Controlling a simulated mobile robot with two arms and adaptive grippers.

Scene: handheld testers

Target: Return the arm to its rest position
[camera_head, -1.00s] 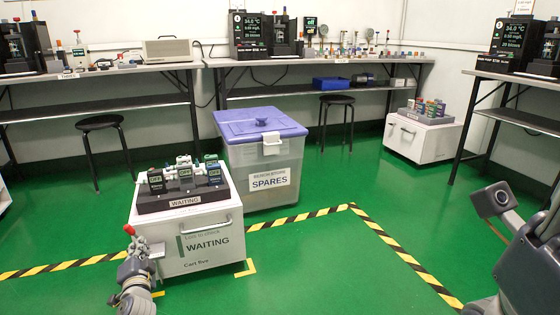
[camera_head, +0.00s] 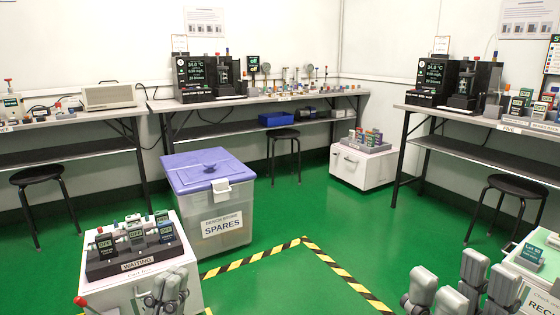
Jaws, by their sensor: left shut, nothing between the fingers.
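My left gripper (camera_head: 166,290) is at the bottom left, in front of the white waiting cart (camera_head: 185,225). Its grey fingers are together with nothing between them. It overlaps the cart's front in the picture; I cannot tell whether it touches. My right gripper (camera_head: 462,290) is at the lower right, over the green floor. Its grey fingers stand apart and nothing shows between them. The lower parts of both arms are cut off by the bottom edge.
A rack of handheld testers (camera_head: 130,262) sits on the waiting cart. A red-tipped lever (camera_head: 80,301) shows left of it. A lidded spares bin (camera_head: 228,220) stands behind. A greenish-topped cart (camera_head: 535,290) is at the right edge. Floor between is clear, with striped tape (camera_head: 330,262).

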